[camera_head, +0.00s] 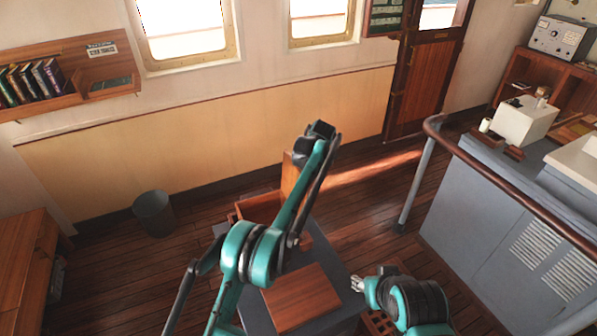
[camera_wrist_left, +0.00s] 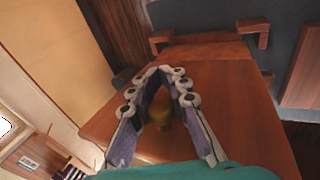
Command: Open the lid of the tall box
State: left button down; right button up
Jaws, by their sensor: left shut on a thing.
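The tall box (camera_head: 258,208) is brown wood and stands on a grey table (camera_head: 258,312). Its lid (camera_head: 289,178) stands up steeply at the box's right side in the head view. In the left wrist view the lid (camera_wrist_left: 225,100) fills the middle as a broad wooden panel. A yellowish knob (camera_wrist_left: 160,115) shows between the fingers of my left gripper (camera_wrist_left: 160,72), which is shut on it. In the head view my left arm hides part of the box and lid. My right gripper (camera_head: 357,283) is low at the right; its finger gap is too small to judge.
A flat wooden box (camera_head: 300,298) lies at the table's front. A slatted wooden crate (camera_head: 378,322) is under my right arm. A bin (camera_head: 154,213) stands by the wall. A railed grey console (camera_head: 490,225) is at right. Open floor lies behind the table.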

pick_arm(q)
jog(key=shift+w+d+f, duration=0.15)
jog(key=shift+d, duration=0.15)
dwell(0.4)
jog(key=c, duration=1.5)
grip_release()
jog(key=shift+c, duration=0.2)
jog(key=shift+w, duration=0.1)
jog(key=v, duration=1.2)
jog(key=shift+d, duration=0.2)
jog(key=shift+f, duration=0.15)
